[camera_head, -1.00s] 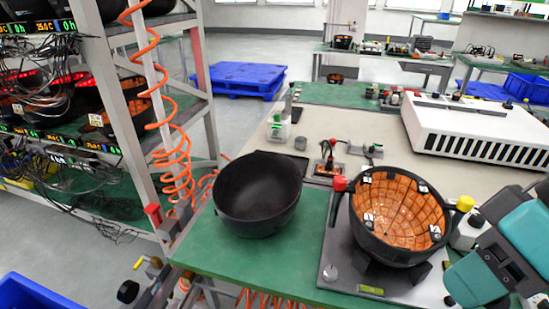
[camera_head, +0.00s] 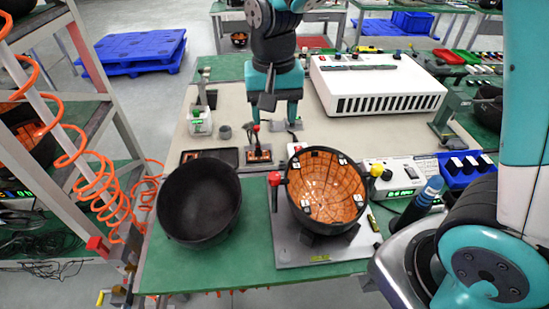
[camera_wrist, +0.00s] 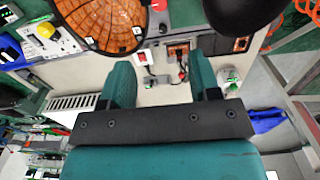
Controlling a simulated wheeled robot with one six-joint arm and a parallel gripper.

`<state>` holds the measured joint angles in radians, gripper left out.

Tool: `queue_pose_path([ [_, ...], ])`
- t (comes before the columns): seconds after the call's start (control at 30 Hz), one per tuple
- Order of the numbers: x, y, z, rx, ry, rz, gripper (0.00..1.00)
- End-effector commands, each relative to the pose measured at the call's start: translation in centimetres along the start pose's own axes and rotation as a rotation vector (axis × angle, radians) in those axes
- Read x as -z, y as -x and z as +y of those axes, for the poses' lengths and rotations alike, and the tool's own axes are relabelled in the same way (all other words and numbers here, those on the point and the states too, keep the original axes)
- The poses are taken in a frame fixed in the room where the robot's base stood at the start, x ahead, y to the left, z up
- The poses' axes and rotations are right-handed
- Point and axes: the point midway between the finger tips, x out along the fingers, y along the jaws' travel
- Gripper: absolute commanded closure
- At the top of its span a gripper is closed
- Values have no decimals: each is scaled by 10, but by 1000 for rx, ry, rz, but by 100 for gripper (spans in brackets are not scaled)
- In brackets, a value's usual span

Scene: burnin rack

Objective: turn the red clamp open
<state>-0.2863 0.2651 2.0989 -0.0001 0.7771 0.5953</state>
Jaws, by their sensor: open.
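The red clamp (camera_head: 274,178) is a red knob on a dark post at the left rim of the orange-lined black bowl (camera_head: 327,190). The bowl sits in a fixture on a grey plate (camera_head: 290,254), with a yellow knob (camera_head: 376,170) on its right side. My gripper (camera_head: 275,118) is open and empty, pointing down over the bench beyond the clamp and apart from it. In the wrist view the teal fingers of my gripper (camera_wrist: 161,72) are spread. The red clamp (camera_wrist: 158,4) shows only partly there, at the top edge. Its exact lever angle is unclear.
An empty black bowl (camera_head: 200,202) stands left of the plate. A small red-handled device (camera_head: 258,150) lies behind it, near my gripper. A white vented box (camera_head: 378,85) is at the back right. An orange coiled hose (camera_head: 100,175) hangs by the rack at left.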

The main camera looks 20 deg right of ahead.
Motion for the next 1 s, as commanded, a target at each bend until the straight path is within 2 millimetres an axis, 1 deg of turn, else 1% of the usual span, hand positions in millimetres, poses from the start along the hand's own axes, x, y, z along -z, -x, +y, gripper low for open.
queue_pose_path([
  [0.17,0,-27,2,-6,-7,-6,43],
  [0.5,0,-104,4,-5,-6,-7,43],
  [0.7,-1,-144,4,-4,-6,-5,43],
  [0.8,0,-157,3,-2,-5,-3,43],
  [0.9,0,-166,3,-1,-5,-2,43],
  [1.0,0,-170,3,-1,-5,-1,43],
])
